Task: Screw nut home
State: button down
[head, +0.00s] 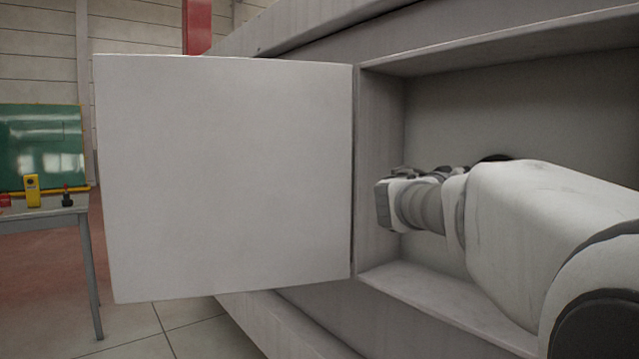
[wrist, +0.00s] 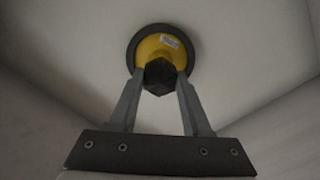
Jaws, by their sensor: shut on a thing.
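In the wrist view, a dark hexagonal nut (wrist: 159,76) sits in front of a round yellow part (wrist: 162,46) with a small white label. A dark grey ring (wrist: 133,50) surrounds the yellow part against the pale wall. My gripper (wrist: 159,84) has a finger on each side of the nut and is shut on it. The nut's far side, and any thread behind it, are hidden. In the head view my arm reaches into the open compartment, and my fingers and the nut are hidden behind my own wrist.
The compartment (head: 380,155) has pale walls close around my arm. Its white door (head: 225,180) stands open to the left. Further left is a table (head: 45,217) with a yellow item (head: 32,190) and a green board (head: 40,145). Floor shows below the door.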

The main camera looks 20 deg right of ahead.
jog(key=shift+c, duration=1.4)
grip_release()
jog(key=shift+c, duration=0.8)
